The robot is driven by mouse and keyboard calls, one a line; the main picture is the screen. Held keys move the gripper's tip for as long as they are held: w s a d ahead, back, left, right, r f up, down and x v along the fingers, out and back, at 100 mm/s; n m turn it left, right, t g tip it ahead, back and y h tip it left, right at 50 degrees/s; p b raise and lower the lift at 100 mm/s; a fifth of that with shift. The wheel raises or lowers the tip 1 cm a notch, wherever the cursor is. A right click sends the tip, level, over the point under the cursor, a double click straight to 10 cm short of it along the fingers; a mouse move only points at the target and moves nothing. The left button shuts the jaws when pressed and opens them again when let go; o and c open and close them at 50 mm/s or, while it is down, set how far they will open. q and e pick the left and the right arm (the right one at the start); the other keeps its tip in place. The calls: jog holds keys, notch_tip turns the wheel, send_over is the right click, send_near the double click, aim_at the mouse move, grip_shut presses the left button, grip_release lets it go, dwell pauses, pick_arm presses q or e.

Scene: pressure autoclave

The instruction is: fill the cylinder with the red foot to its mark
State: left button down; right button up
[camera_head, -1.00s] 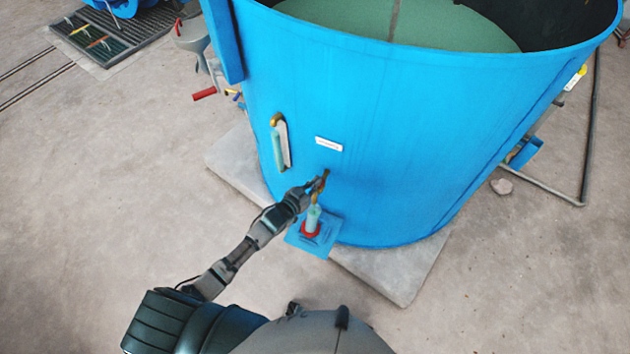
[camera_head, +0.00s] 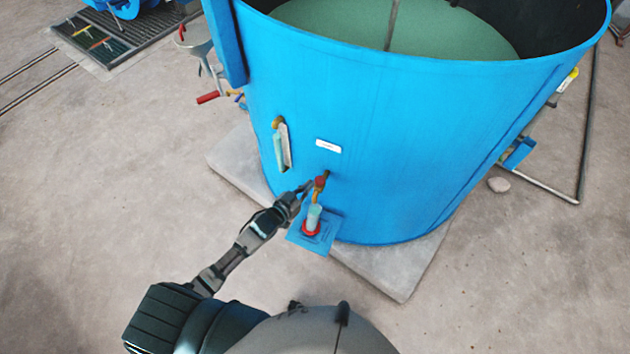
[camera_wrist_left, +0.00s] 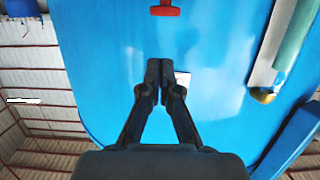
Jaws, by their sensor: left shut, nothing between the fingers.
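The clear cylinder (camera_head: 314,216) with the red foot (camera_head: 311,231) stands upright on a small blue shelf (camera_head: 325,239) at the tank's base. It holds pale green liquid; its mark is too small to make out. A brass tap with a red handle (camera_head: 320,182) sits right above the cylinder's mouth. The red handle also shows at the top of the left wrist view (camera_wrist_left: 165,9). My left gripper (camera_head: 307,188) is shut and empty, just left of the tap and apart from it. It also shows in the left wrist view (camera_wrist_left: 159,64). My right gripper is not in view.
The large open blue tank (camera_head: 400,140) holds green liquid and stands on a concrete slab (camera_head: 385,275). A sight glass (camera_head: 283,147) and a white label (camera_head: 328,146) are on its wall. A red-handled valve (camera_head: 208,97) sticks out at left. Floor in front is clear.

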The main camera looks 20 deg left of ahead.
pick_arm(q)
jog(key=v, duration=0.5)
jog(key=shift+w+a, duration=0.1)
jog(key=shift+w, duration=0.05)
jog(key=shift+w, duration=0.1)
dwell(0.7)
